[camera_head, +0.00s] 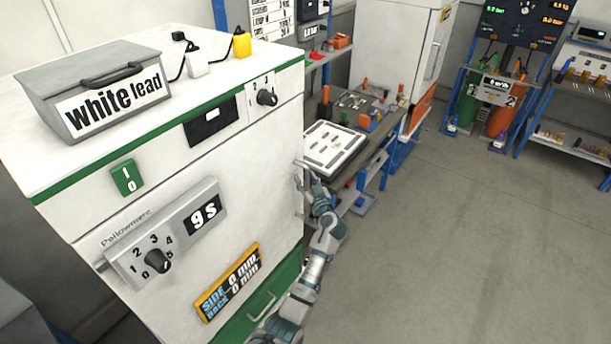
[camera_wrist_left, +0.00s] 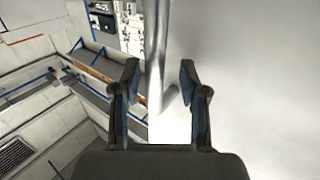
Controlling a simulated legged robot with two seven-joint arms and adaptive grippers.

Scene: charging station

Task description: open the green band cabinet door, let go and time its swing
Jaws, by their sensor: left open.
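The white cabinet with the green band (camera_head: 150,155) fills the left of the head view. Its white front door (camera_head: 255,200) looks flush with the cabinet and shut. A metal bar handle (camera_head: 298,188) is at the door's right edge, partly hidden by my gripper. My left gripper (camera_head: 304,172) is at this handle. In the left wrist view, the handle bar (camera_wrist_left: 156,45) runs between the fingers of my open left gripper (camera_wrist_left: 160,78), with gaps on both sides. How deep it sits between them is hard to tell. My right gripper is not in view.
A box labelled "white lead" (camera_head: 105,90) sits on the cabinet top. A green drawer (camera_head: 285,290) is below the door. A workbench with a white tray (camera_head: 333,147) stands just beyond the handle. The floor (camera_head: 450,230) to the right is clear.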

